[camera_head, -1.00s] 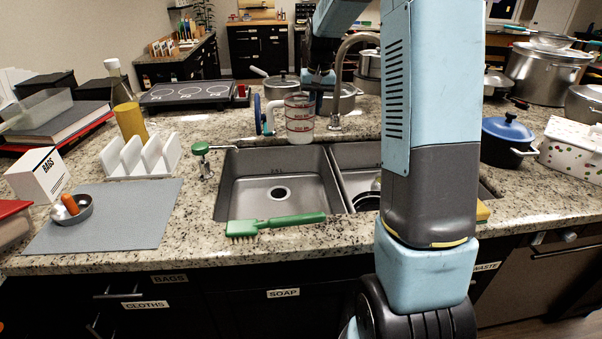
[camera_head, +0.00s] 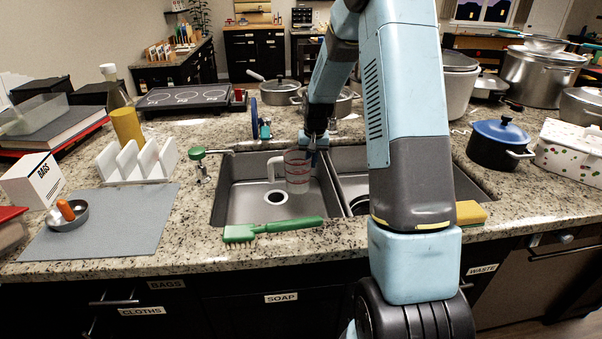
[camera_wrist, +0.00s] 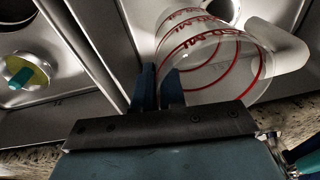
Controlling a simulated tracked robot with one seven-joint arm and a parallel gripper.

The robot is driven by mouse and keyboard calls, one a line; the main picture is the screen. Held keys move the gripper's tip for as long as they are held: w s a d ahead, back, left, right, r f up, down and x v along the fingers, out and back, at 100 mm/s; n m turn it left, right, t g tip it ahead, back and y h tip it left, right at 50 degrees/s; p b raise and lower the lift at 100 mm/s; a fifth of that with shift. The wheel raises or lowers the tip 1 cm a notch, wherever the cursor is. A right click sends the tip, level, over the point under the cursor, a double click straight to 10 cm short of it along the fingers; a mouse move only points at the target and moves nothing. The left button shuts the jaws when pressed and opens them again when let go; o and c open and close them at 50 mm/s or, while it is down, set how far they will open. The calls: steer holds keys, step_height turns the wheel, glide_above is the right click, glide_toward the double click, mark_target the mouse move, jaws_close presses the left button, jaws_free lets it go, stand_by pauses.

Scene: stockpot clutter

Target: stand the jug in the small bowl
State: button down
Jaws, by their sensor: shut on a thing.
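The jug (camera_head: 297,172) is clear with red measuring marks and a white handle. My gripper (camera_head: 314,148) is shut on its rim wall and holds it above the left sink basin. In the wrist view the jug (camera_wrist: 215,55) fills the upper middle, with the gripper's dark fingers (camera_wrist: 160,88) at its rim. The small bowl (camera_head: 67,217) is grey metal and sits on the grey mat at the far left of the counter. An orange carrot-like thing (camera_head: 66,209) lies in the bowl.
A green brush (camera_head: 275,229) lies along the sink's front edge. The grey mat (camera_head: 125,225) is bare right of the bowl. A BAGS box (camera_head: 35,181) stands behind the bowl.

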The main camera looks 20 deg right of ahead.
steer(key=shift+f, duration=2.05)
steer(key=c, duration=1.2)
jaws_free()
